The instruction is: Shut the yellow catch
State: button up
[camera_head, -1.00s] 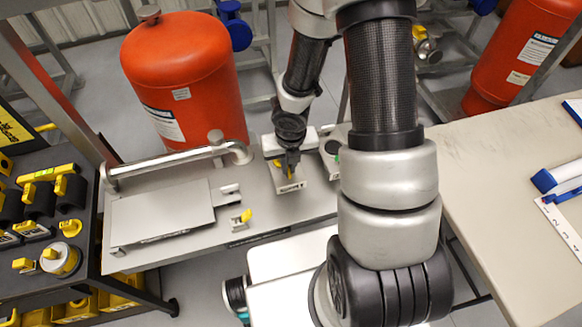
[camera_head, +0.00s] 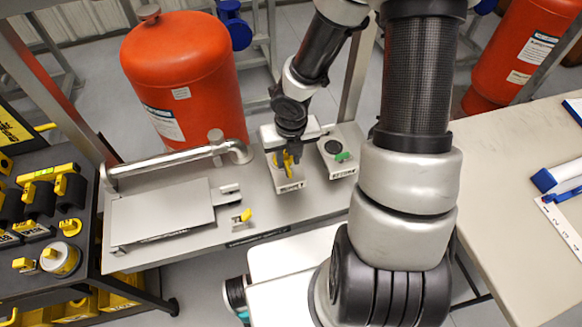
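Two small yellow parts show, and I cannot tell which is the catch. One is a yellow lever (camera_head: 246,215) on a small metal bracket on the bench, just right of a flat grey panel (camera_head: 160,214); it sticks up at a tilt. The other is a yellow piece (camera_head: 279,160) at a light box (camera_head: 291,185) with a label on its front. My gripper (camera_head: 288,162) points down over this box, right at the yellow piece. Its fingers are small and overlap the yellow, so contact and opening are unclear.
A similar box (camera_head: 345,168) with a green lever (camera_head: 342,157) stands right of my gripper. A metal pipe (camera_head: 165,163) runs behind the panel. An orange tank (camera_head: 178,75) stands behind the bench. A dark tool cart (camera_head: 90,215) is at left, a beige table (camera_head: 490,190) at right.

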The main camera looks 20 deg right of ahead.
jog(key=shift+r, duration=1.95)
jog(key=m, duration=0.2)
jog(key=m+b, duration=0.1)
jog(key=m, duration=0.1)
jog(key=shift+a+r+m+h, duration=0.1)
jog(key=shift+r+m+h, duration=0.05)
jog(key=shift+m+h, duration=0.15)
jog(key=shift+r+m+b, duration=0.25)
jog(key=shift+m+b, duration=0.1)
jog(key=shift+m, duration=0.85)
jog(key=shift+m+g+h+b, duration=0.3)
jog(key=shift+m, duration=0.8)
jog(key=m, duration=0.4)
jog(key=shift+r+m+g+b, duration=0.3)
jog(key=shift+r, duration=0.1)
